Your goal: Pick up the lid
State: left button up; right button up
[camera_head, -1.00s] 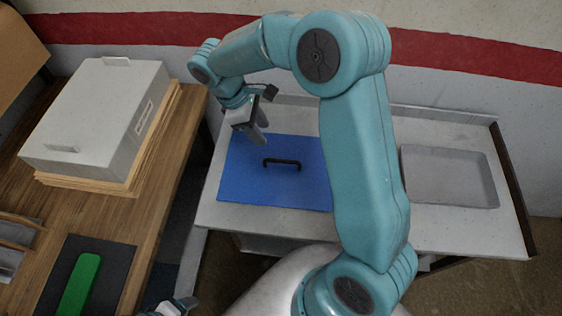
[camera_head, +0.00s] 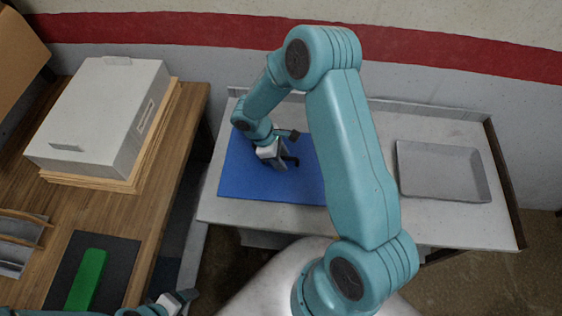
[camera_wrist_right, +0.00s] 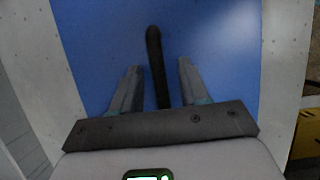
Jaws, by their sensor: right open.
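The lid is a flat blue panel (camera_head: 240,178) with a black bar handle (camera_head: 292,160), lying on the pale table. My right gripper (camera_head: 282,164) is open, pointing down over the handle and hiding part of it. In the right wrist view, the handle (camera_wrist_right: 155,60) runs between the two open fingers (camera_wrist_right: 159,72), with a gap on each side. The blue surface (camera_wrist_right: 225,50) fills the view behind it. My left gripper (camera_head: 176,301) is at the bottom edge, away from the lid; its jaw opening is unclear.
A grey shallow tray (camera_head: 440,172) sits on the pale table (camera_head: 385,112) at right. The wooden table (camera_head: 180,130) at left holds a white box (camera_head: 100,110) and a green block (camera_head: 87,280) on a dark mat. A wall stands behind.

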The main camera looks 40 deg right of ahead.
grip_shut()
